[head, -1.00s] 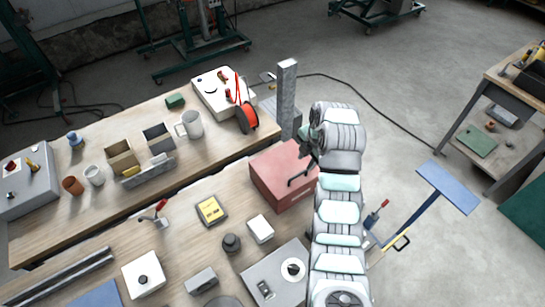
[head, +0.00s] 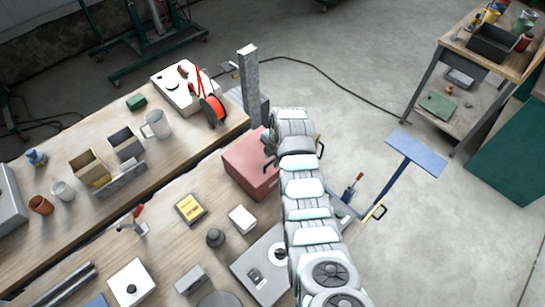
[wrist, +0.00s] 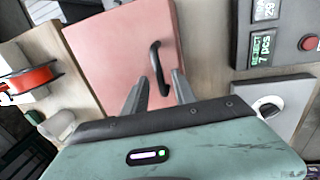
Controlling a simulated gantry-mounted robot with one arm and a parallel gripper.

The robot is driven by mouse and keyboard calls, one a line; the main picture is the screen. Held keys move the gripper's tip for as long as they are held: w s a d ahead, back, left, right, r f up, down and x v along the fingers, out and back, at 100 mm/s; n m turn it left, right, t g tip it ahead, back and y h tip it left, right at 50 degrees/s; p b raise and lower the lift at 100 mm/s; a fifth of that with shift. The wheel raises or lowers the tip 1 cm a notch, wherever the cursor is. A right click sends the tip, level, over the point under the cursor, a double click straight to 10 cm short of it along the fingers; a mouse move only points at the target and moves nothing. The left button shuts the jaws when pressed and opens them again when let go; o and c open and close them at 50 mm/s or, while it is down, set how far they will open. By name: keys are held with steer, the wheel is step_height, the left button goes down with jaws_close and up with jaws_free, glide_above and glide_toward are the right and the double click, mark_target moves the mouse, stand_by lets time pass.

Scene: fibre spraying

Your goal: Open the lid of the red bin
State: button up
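The red bin (head: 250,172) stands at the right end of the front workbench, and its lid lies closed. In the wrist view the flat red lid (wrist: 115,50) fills the middle left, with a black bar handle (wrist: 158,68) near its right side. My gripper (wrist: 158,85) has its two grey fingers apart, pointing at the handle's lower end. The handle shows between the fingertips, but I cannot tell whether they touch it. In the head view my arm hides the bin's right side and most of my gripper (head: 270,147).
A grey box with a dial (head: 262,265) sits on the bench in front of the bin. A blue panel on a stand (head: 417,152) is at the right, with open floor beyond.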

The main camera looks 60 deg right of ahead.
steer(key=shift+f, duration=0.1)
jaws_close()
stand_by(0.3)
stand_by(1.2)
